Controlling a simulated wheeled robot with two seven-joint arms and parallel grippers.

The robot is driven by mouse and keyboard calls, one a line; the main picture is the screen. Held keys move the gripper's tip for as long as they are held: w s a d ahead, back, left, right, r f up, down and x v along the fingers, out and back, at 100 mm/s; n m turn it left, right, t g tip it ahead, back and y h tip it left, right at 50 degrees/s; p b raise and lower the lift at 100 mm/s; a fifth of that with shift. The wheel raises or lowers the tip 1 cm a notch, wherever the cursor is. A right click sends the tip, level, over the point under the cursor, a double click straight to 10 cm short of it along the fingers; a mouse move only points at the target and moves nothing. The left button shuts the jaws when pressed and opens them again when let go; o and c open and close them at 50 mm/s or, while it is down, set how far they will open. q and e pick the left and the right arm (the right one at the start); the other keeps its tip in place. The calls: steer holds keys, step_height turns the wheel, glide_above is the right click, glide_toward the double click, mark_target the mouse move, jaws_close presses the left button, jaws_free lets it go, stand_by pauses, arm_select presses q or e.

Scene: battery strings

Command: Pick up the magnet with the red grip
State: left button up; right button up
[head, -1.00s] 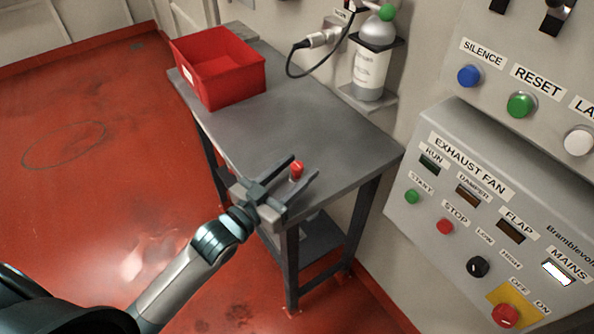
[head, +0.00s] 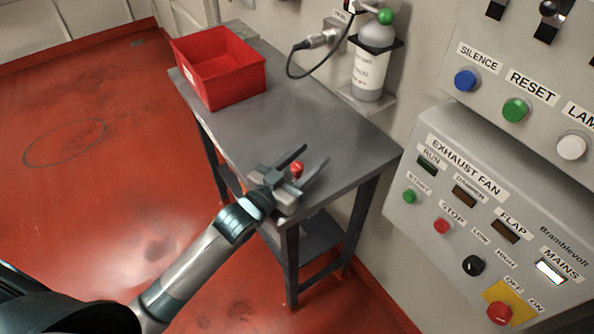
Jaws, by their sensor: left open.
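The magnet's red grip (head: 297,169) stands on the grey table near its front right end, in the head view. My left gripper (head: 315,155) is open, with one finger on each side of the magnet. The red grip shows between the fingers, close to the palm. I cannot tell whether either finger touches it. The lower part of the magnet is mostly hidden by the gripper. My right gripper is not in view.
A red bin (head: 222,85) stands at the far end of the grey table (head: 330,130). A bottle (head: 370,70) sits on a wall bracket behind it. A control panel (head: 480,215) stands close on the right. The table's middle is clear.

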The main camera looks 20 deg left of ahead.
mark_target(293, 172)
arm_select(q)
steer(key=c, duration=1.2)
steer(key=shift+o, duration=0.2)
steer(key=shift+r, duration=0.15)
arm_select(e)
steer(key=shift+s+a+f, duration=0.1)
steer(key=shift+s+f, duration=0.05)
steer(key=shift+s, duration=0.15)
